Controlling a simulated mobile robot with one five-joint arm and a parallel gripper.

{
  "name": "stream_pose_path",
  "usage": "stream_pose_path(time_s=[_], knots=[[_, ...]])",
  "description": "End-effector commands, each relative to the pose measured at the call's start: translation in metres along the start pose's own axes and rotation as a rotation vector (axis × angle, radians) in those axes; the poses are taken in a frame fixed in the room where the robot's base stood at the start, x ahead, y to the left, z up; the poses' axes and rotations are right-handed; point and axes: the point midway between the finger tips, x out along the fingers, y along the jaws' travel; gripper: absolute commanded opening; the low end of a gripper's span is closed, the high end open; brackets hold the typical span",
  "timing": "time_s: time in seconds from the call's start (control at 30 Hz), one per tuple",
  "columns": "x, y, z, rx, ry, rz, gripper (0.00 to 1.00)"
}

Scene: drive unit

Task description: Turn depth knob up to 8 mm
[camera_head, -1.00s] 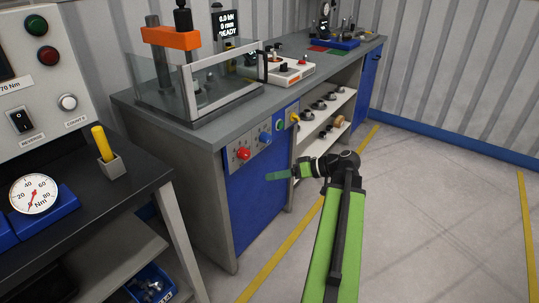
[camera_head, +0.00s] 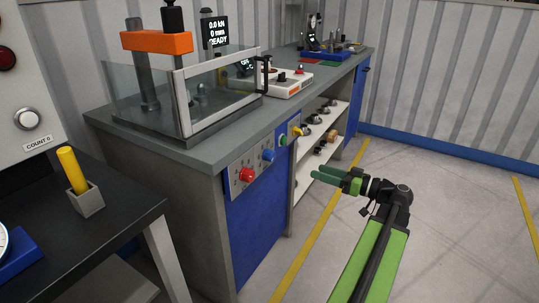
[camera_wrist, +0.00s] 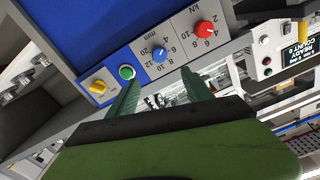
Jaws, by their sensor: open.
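The depth knob is blue (camera_head: 268,155) and sits on the press's front panel, between a red knob (camera_head: 247,174) and a green button (camera_head: 283,140). In the wrist view, the blue knob (camera_wrist: 159,53) has a scale marked "mm", seen upside down; its pointer is too small to read surely. My gripper (camera_head: 319,173) is out in front of the bench, to the right of the knobs. In the wrist view its two green fingers (camera_wrist: 160,78) are apart and empty, with the blue knob beyond and between them, not touched. The display (camera_head: 218,31) reads 0.0 kN, 0 mm, READY.
A yellow knob (camera_head: 296,130) is at the panel's right end. The clear-guarded press (camera_head: 185,90) stands above on the bench. Open shelves (camera_head: 318,150) are to the right. A yellow handle (camera_head: 72,170) stands on the dark table at left. The floor at right is clear.

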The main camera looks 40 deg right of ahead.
Motion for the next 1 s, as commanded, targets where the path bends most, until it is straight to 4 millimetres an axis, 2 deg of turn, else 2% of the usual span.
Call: stream_pose_path(time_s=[0.2,0.33,0.8,1.0], knots=[[-0.001,0.001,0.000,-0.001,0.003,0.005,0.59],[0.014,0.002,-0.001,-0.001,0.003,0.007,0.59],[0.125,0.007,-0.002,-0.002,0.005,0.014,0.59],[0.155,0.008,-0.002,-0.002,0.006,0.015,0.59]])
